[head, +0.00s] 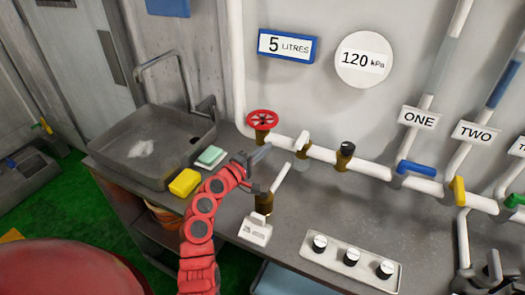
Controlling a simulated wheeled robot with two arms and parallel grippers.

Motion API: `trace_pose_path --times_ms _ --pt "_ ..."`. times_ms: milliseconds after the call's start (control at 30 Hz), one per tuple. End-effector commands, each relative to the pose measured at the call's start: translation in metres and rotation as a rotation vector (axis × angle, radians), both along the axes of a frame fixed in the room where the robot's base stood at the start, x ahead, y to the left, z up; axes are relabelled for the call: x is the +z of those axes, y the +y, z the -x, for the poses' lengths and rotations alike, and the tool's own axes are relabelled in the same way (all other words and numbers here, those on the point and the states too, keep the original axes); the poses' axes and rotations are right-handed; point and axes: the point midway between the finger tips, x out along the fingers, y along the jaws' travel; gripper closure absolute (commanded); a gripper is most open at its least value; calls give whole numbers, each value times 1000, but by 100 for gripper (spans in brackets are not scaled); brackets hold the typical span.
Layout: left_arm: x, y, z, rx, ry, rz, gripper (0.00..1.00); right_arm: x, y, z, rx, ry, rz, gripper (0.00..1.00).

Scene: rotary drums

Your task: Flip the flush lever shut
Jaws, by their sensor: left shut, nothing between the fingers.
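A white lever (281,179) stands tilted up and to the right on a brass valve body (265,203) at the middle of the counter. I take it for the flush lever. A small white sign (256,230) stands in front of it, its lettering too small to read. My left gripper (262,168), at the end of the red arm, is shut and empty just left of the lever. It partly overlaps the valve in the picture, and I cannot tell whether it touches the lever. My right gripper is not in view.
A red handwheel (262,120) and a white pipe (322,153) run behind the lever. A yellow sponge (185,182) and a green-white one (210,156) lie beside the sink (150,140). Blue (417,168) and yellow (458,190) handles are farther right.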

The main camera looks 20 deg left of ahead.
Motion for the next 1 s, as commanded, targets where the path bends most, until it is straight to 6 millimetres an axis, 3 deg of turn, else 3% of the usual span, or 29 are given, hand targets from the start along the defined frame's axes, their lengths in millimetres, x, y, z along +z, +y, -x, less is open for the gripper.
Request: trace_pose_path --times_ms 100,300,533,1000 --pt "4 -8 -24 -4 1 0 100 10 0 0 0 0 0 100" --pt "4 -20 -55 -3 2 0 100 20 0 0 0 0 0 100" --pt "2 -50 -51 -3 3 0 100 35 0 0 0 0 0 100" --pt "0 -56 -51 0 1 0 100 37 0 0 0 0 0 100"
